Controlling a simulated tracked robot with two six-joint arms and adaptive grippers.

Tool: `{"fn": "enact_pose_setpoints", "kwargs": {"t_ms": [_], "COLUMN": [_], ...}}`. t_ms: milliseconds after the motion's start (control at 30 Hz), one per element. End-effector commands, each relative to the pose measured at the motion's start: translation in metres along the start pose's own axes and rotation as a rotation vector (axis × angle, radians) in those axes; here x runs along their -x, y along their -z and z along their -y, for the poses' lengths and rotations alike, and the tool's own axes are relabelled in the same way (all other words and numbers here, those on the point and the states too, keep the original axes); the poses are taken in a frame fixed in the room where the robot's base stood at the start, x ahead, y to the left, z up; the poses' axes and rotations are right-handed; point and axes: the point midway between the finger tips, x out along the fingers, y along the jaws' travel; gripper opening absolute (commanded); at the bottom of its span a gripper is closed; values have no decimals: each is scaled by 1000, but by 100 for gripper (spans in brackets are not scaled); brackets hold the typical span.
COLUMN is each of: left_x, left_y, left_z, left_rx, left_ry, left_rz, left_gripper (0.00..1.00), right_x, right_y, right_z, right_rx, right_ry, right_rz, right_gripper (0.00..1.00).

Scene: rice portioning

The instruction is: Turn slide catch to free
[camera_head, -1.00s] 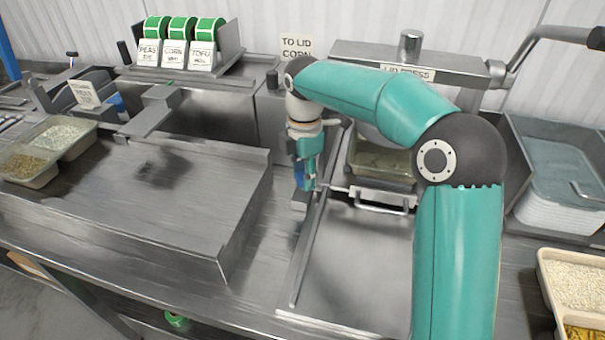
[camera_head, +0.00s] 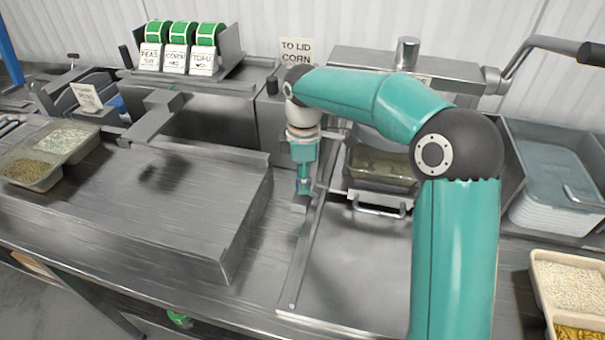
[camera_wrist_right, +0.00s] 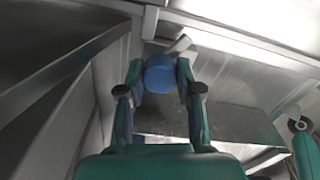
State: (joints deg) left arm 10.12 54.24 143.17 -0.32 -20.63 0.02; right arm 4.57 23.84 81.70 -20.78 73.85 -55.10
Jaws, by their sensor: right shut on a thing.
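My right gripper (camera_head: 303,188) points down at the left edge of the lid press slide (camera_head: 345,265). In the right wrist view its fingers (camera_wrist_right: 160,90) are shut on a blue knob (camera_wrist_right: 160,72), which I take to be the slide catch. A small grey metal piece shows beside the knob. In the head view the catch is mostly hidden by the fingers, and its exact angle cannot be told. The slide's handle (camera_head: 380,211) is to the right of the gripper, with a filled tray (camera_head: 382,166) behind it under the press. My left gripper is not in view.
The lid press (camera_head: 440,66) stands behind, with its long lever (camera_head: 530,50) at right. A raised steel platform (camera_head: 130,205) lies left of the gripper. Food trays sit at far left (camera_head: 50,152) and lower right (camera_head: 570,290). The front of the slide is clear.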

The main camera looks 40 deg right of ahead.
Motion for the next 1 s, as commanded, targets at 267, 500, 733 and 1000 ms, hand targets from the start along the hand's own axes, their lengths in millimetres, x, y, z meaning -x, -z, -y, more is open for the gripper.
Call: {"fn": "enact_pose_setpoints", "kwargs": {"t_ms": [267,500,733,1000], "left_x": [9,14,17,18], "left_y": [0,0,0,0], "left_z": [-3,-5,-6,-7], "left_rx": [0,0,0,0], "left_ry": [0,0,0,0], "left_rz": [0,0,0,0], "left_gripper": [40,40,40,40], "right_x": [1,1,0,0], "right_y": [-1,0,-1,0], "right_z": [0,0,1,1], "right_rx": [-263,-490,-706,-918], "right_ry": [1,0,0,-1], "right_rz": [3,3,4,4], "right_gripper": [0,0,0,0]}}
